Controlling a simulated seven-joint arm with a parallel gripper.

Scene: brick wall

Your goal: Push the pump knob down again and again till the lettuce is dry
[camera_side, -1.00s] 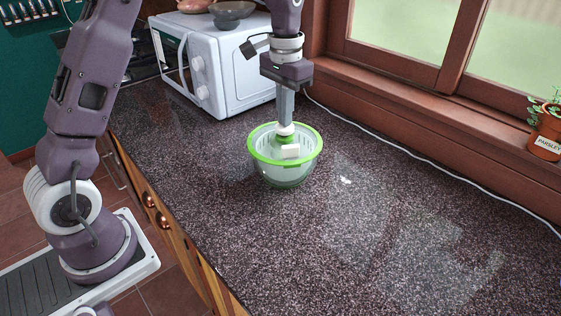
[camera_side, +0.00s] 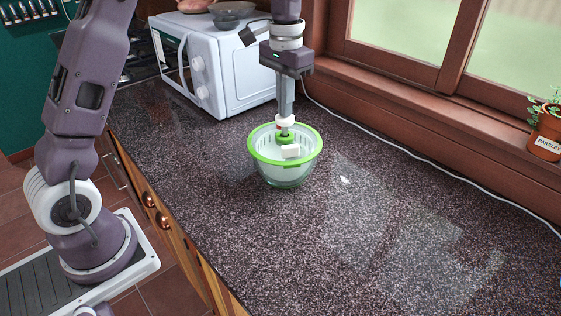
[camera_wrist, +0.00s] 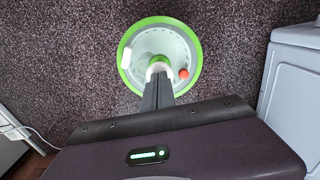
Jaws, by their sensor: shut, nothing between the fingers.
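The salad spinner (camera_side: 284,170) stands upright on the counter, a clear bowl with a bright green rim and a pale lid. Its pump knob (camera_side: 285,121) is white, over a green centre piece (camera_side: 285,138), and looks raised. My gripper (camera_side: 286,114) is shut and points straight down on the knob; its fingertips seem to touch the knob's top. In the wrist view my gripper (camera_wrist: 156,82) covers part of the knob (camera_wrist: 158,68). A white block (camera_side: 291,151) and a small red button (camera_wrist: 183,73) are on the lid. I cannot make out the lettuce.
A white microwave (camera_side: 222,75) with bowls on top stands behind the spinner. A white cable (camera_side: 400,147) runs along the window sill. A parsley pot (camera_side: 546,135) is at the far right. The speckled counter (camera_side: 350,240) is clear in front and to the right.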

